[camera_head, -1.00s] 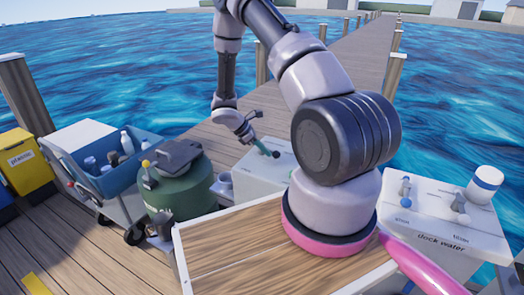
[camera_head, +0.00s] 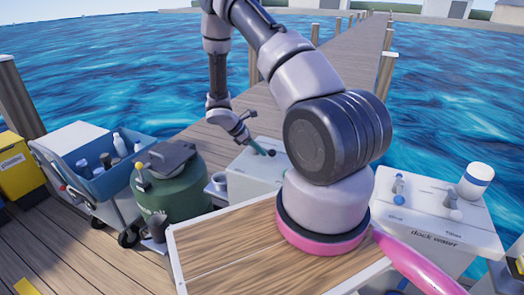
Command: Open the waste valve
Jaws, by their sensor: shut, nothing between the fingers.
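A white box (camera_head: 243,185) stands on the dock behind the wooden board. A teal lever (camera_head: 258,147) with a dark knob at its right end shows at the top of this box. No label on it is readable, so I cannot tell for sure that it is the waste valve. My gripper (camera_head: 246,121) is just above the lever's upper left end, small in the picture. It is shut and empty. I cannot tell whether it touches the lever. The far right part of the box is hidden behind my arm.
A dock water box (camera_head: 440,225) with two levers and a white-and-blue canister (camera_head: 476,180) stands at right. A green tank (camera_head: 178,190), a cart with a blue bin (camera_head: 108,182) and a yellow bin (camera_head: 18,172) are at left. A pink hose (camera_head: 425,265) runs at lower right.

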